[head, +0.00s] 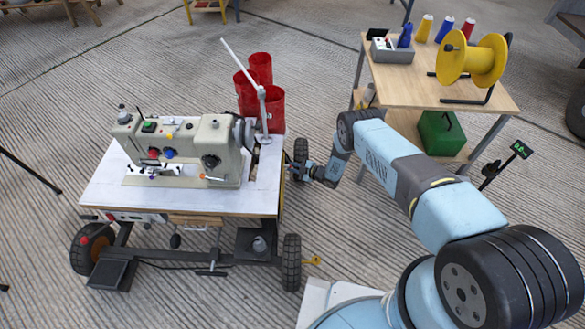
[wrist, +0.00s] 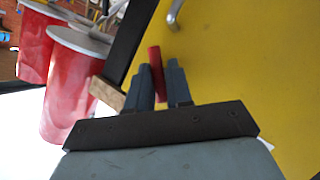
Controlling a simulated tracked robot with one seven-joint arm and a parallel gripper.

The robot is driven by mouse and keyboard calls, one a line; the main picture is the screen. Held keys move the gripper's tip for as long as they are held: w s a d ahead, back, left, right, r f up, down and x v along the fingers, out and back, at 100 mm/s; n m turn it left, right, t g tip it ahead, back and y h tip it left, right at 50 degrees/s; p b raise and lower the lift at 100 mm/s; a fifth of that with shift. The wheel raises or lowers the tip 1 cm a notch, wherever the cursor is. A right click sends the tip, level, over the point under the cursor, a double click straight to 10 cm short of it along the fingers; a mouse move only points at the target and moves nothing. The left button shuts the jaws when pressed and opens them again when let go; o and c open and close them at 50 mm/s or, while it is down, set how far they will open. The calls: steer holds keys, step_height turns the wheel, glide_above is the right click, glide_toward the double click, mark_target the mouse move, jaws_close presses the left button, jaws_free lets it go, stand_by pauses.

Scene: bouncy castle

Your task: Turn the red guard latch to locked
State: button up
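The red guard latch (wrist: 155,60) is a thin red bar in front of a yellow panel (wrist: 240,75) in the wrist view. My gripper (wrist: 162,82) has its two grey fingers close together, one on each side of the bar. The bar looks against or very near the left finger; I cannot tell whether both fingers touch it. In the head view my gripper (head: 290,176) is at the right side of the sewing machine table (head: 110,193). The latch cannot be made out there.
A metal hook (wrist: 175,14) and a dark bar (wrist: 128,40) are near my fingers.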

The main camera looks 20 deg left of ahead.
jaws_close()
steer(key=shift+s+a, duration=0.1)
steer(key=shift+a, duration=0.25)
steer(key=shift+s+d+f+n+t+y, duration=0.15)
steer(key=shift+n+t+y, duration=0.3)
steer(key=shift+n, duration=0.45)
steer(key=shift+w+d+f+n+t+y, duration=0.15)
steer(key=shift+n+t+y, duration=0.15)
steer(key=shift+n+y, duration=0.45)
steer(key=shift+s+f+n+t+y, duration=0.15)
steer(key=shift+n+t+y, duration=0.25)
steer(key=shift+n, duration=0.65)
steer(key=shift+o, duration=1.1)
jaws_free()
steer(key=shift+o, duration=1.2)
